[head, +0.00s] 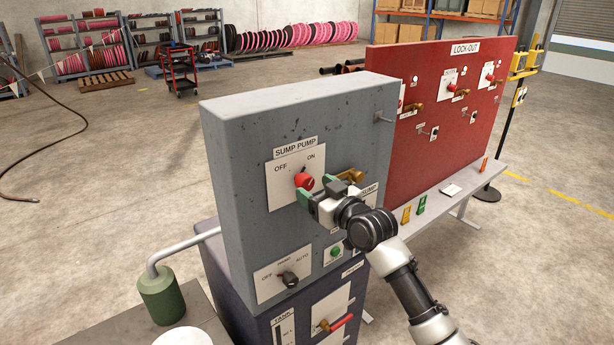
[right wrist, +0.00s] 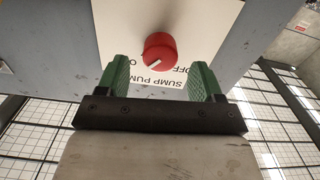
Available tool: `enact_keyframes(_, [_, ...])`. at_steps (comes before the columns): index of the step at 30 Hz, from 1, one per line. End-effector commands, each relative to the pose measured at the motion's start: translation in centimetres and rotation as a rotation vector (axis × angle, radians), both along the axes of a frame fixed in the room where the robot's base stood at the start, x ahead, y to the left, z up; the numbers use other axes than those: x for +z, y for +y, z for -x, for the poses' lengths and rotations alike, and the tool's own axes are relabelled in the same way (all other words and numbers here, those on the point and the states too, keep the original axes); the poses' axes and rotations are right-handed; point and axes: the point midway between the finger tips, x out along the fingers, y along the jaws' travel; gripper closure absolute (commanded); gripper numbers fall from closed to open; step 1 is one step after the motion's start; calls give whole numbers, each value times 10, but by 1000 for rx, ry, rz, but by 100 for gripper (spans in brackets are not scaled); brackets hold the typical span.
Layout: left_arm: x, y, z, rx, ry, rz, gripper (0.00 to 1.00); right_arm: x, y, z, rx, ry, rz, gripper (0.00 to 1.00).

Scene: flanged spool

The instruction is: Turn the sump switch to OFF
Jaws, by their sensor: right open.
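The sump switch is a red round knob (head: 303,180) on a white plate labelled SUMP PUMP, with OFF at its left and ON at its right, on a grey panel (head: 245,140). The right wrist view shows the knob (right wrist: 159,52) upside down, its white mark slanting to the lower left, toward the partly hidden ON label. My right gripper (head: 317,188) is just in front of the knob. Its green fingers (right wrist: 160,72) are open, one to each side of the knob in the wrist view, with nothing between them. My left gripper is out of view.
Below are a black selector knob (head: 290,279) and a green button (head: 335,251). A brass fitting (head: 350,175) sits close to the right of my gripper. A red LOCK-OUT board (head: 440,110) stands at right. A green canister (head: 161,295) with a pipe stands at lower left.

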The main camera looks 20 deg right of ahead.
Motion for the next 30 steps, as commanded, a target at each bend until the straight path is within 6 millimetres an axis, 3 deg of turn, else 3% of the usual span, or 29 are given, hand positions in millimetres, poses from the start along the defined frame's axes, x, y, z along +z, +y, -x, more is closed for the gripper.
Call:
enact_keyframes(3, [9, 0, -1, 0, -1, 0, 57, 3, 6, -17, 0, 1, -2, 33])
enact_keyframes(9, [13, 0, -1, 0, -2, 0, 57, 1, 11, -32, -1, 0, -1, 33])
enact_keyframes(20, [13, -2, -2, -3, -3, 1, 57, -1, 13, -34, 0, 0, 0, 35])
enact_keyframes(27, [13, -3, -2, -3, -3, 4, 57, -1, 13, -34, 0, 0, 0, 72])
enact_keyframes(30, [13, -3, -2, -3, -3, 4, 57, -1, 12, -34, -1, 0, 0, 83])
